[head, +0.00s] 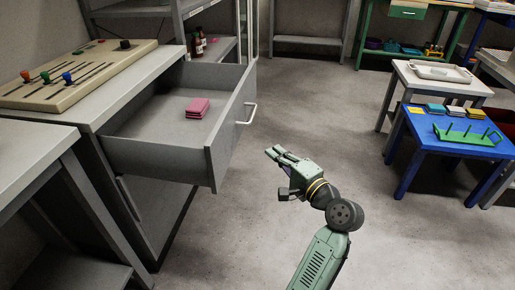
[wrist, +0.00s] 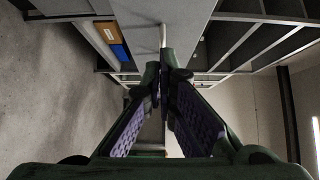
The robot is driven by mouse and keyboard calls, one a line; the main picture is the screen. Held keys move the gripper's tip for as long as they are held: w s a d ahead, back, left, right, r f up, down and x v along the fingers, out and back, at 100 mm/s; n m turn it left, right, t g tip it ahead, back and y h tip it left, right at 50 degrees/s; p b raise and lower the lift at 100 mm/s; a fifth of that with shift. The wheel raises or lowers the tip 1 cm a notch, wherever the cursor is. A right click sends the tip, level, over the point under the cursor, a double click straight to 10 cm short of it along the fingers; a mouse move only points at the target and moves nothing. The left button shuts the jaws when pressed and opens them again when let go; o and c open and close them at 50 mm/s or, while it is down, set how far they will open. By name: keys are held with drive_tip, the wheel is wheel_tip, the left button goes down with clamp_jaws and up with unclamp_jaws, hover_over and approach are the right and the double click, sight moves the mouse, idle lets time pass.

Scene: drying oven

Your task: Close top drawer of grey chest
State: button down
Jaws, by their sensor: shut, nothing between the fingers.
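The grey chest (head: 128,96) stands at the left in the head view. Its top drawer (head: 150,162) is pulled far out, and a pink folded stack (head: 198,108) lies inside it. The drawer front has a pale bar handle (head: 246,114). My gripper (head: 277,154) is shut and empty, to the right of the drawer front and apart from it, with its fingers pointing towards the chest. In the wrist view my fingertips (wrist: 163,76) are close together, and a pale bar like the handle (wrist: 163,36) shows just beyond them.
A board with coloured knobs (head: 75,76) lies on the chest. A shelf with bottles (head: 222,48) stands behind the drawer. A blue table (head: 427,147) with a green rack (head: 467,136) and a pale table (head: 419,79) with a tray stand at the right. The floor between is clear.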

drive_tip(key=b, duration=0.2)
approach(234, 128)
drive_tip(key=w+d, duration=0.2)
drive_tip(key=w, duration=0.1)
drive_tip(key=a, duration=0.2)
drive_tip(key=w+a, duration=0.1)
drive_tip(key=a, duration=0.1)
drive_tip(key=shift+w, duration=0.25)
drive_tip(key=shift+a, duration=0.15)
drive_tip(key=w+a+p, duration=0.2)
drive_tip(key=a, duration=0.8)
drive_tip(key=w+a+p, duration=0.3)
drive_tip(key=a, duration=0.7)
drive_tip(key=w+a+p, duration=0.2)
drive_tip(key=a+p, duration=0.1)
drive_tip(key=a, duration=0.7)
drive_tip(key=shift+w, duration=0.35)
